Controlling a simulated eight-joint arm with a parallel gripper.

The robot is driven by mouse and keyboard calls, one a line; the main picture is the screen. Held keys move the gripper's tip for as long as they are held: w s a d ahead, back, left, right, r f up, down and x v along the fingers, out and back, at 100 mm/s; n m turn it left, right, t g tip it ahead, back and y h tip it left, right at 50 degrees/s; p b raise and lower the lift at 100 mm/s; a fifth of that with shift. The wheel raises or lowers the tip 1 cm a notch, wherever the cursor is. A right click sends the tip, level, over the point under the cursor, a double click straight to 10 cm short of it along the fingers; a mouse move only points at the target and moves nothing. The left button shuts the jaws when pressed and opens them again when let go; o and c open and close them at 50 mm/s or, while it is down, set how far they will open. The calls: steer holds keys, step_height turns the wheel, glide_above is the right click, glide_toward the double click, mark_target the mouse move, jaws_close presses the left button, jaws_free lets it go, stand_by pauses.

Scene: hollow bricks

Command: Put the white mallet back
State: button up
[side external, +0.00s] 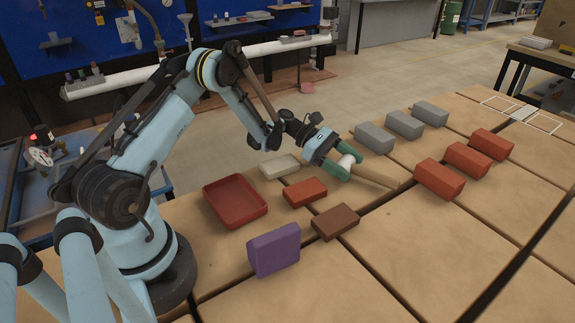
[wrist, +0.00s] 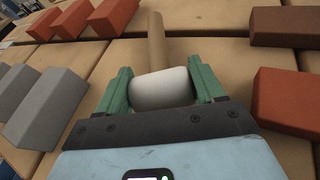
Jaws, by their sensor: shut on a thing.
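The white mallet has a white cylindrical head (wrist: 162,89) and a light wooden handle (wrist: 156,42). My gripper (wrist: 163,88) has green fingers and is shut on the mallet's head, with one finger at each end. In the side view my gripper (side external: 341,166) is low over the brown work surface, and the handle (side external: 375,176) points right, away from it. A part of the white head (side external: 346,161) shows between the fingers. I cannot tell whether the mallet touches the surface.
Grey bricks (side external: 374,138) stand behind the mallet and red bricks (side external: 438,179) to its right. An orange-red brick (side external: 305,192), a brown brick (side external: 335,222), a cream brick (side external: 280,167), a purple block (side external: 273,250) and a red tray (side external: 235,200) lie nearer my base. White outlines (side external: 545,123) mark the far right.

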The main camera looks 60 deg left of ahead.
steer(key=o, duration=1.2)
steer(key=shift+f, duration=0.1)
steer(key=shift+o, duration=0.2)
